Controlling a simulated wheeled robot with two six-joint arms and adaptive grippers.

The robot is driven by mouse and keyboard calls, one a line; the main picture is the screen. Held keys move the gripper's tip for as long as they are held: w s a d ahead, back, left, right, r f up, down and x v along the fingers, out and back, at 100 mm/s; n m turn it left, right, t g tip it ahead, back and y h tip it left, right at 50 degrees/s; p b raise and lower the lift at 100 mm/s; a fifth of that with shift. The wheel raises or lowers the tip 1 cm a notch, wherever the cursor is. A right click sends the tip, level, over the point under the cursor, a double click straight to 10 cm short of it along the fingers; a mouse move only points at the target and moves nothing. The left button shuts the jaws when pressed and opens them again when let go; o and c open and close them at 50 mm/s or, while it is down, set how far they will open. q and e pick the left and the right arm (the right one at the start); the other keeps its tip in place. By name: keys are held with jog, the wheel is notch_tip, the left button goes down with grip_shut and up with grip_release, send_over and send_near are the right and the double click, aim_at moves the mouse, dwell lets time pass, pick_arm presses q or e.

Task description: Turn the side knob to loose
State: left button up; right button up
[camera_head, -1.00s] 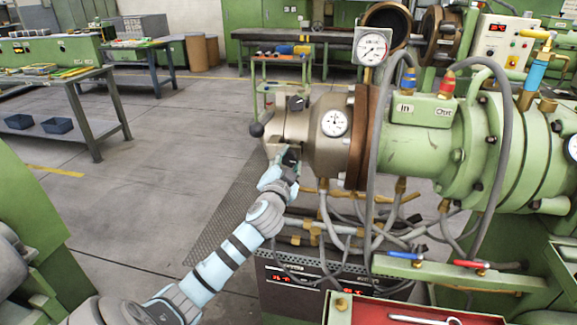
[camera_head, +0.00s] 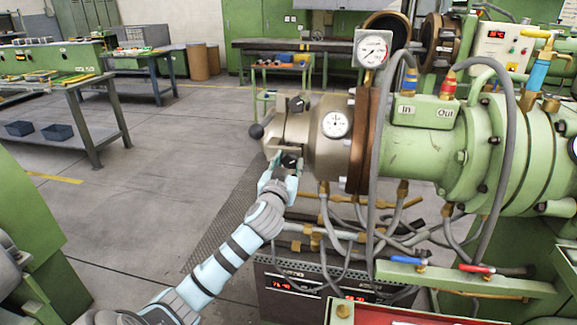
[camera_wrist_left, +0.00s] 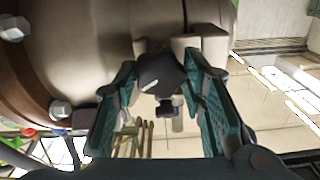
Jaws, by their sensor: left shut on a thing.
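The side knob (camera_wrist_left: 160,75) is black with a white mark, on the side of the tan metal extruder head (camera_head: 325,150). In the left wrist view it sits between the teal fingers of my left gripper (camera_wrist_left: 160,66). The gripper is shut on it, with a finger on either side. In the head view my left gripper (camera_head: 287,163) is at the near side of the head and largely covers this knob. A second black knob (camera_head: 297,104) sits on top of the head, apart from the gripper. My right gripper is not in view.
A round gauge (camera_head: 336,124) is on the head, and another gauge (camera_head: 372,50) stands above the brown flange (camera_head: 362,140). Grey hoses (camera_head: 345,235) hang below the green barrel (camera_head: 415,150). The floor left is open.

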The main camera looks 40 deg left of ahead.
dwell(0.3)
pick_arm(q)
jog(key=o, duration=1.2)
jog(key=shift+c, duration=0.2)
jog(key=v, duration=1.2)
